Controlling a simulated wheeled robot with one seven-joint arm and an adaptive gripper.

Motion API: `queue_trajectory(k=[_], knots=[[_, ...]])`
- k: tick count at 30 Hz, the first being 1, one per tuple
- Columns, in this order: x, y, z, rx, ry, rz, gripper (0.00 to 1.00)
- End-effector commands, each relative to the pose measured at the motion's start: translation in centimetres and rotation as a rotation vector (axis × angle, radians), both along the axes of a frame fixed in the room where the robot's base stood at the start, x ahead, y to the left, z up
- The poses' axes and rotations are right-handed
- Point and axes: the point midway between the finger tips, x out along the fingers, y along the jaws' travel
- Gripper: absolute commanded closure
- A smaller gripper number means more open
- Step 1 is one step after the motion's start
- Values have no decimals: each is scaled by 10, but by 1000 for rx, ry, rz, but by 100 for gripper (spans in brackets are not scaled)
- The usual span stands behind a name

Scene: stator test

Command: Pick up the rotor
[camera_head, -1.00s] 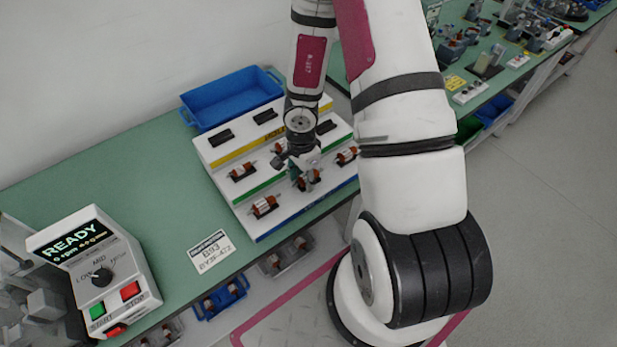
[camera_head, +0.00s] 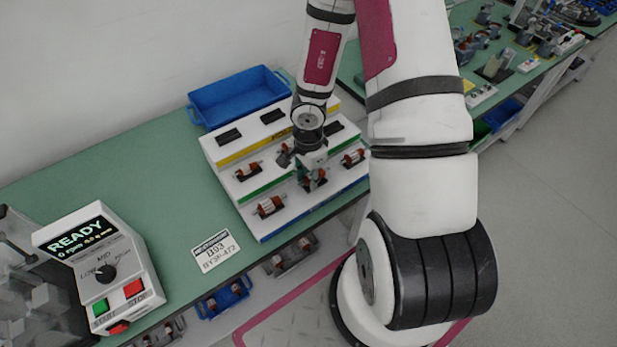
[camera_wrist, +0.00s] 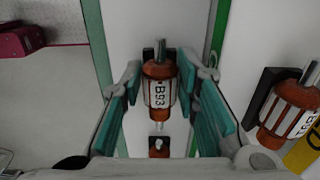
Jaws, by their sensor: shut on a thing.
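The rotor marked B93 (camera_wrist: 160,92) has orange-brown ends, a pale body and a metal shaft. In the wrist view it lies between the two teal fingers of my gripper (camera_wrist: 162,80), which is shut on it. In the head view my gripper (camera_head: 313,172) is low over the front row of the stepped rack (camera_head: 290,217), at its middle place. The held rotor is mostly hidden there by the fingers. I cannot tell whether it is clear of its black holder. Another rotor (camera_head: 269,206) sits to the left in the front row.
More rotors (camera_head: 353,157) sit in the rack close beside my gripper. A blue bin (camera_head: 240,97) stands behind the rack. A test box reading READY (camera_head: 100,265) and a B93 label card (camera_head: 215,250) are at left. Green table is clear between them and the rack.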

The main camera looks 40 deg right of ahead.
Motion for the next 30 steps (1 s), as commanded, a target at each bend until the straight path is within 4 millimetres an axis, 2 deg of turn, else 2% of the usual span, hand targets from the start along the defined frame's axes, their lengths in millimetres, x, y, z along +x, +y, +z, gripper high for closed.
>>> queue_trajectory(k=[14,19,30], knots=[[0,-1,27,-1,-1,-2,100],[-23,-1,28,-4,2,3,100],[-59,-2,32,1,5,0,100]])
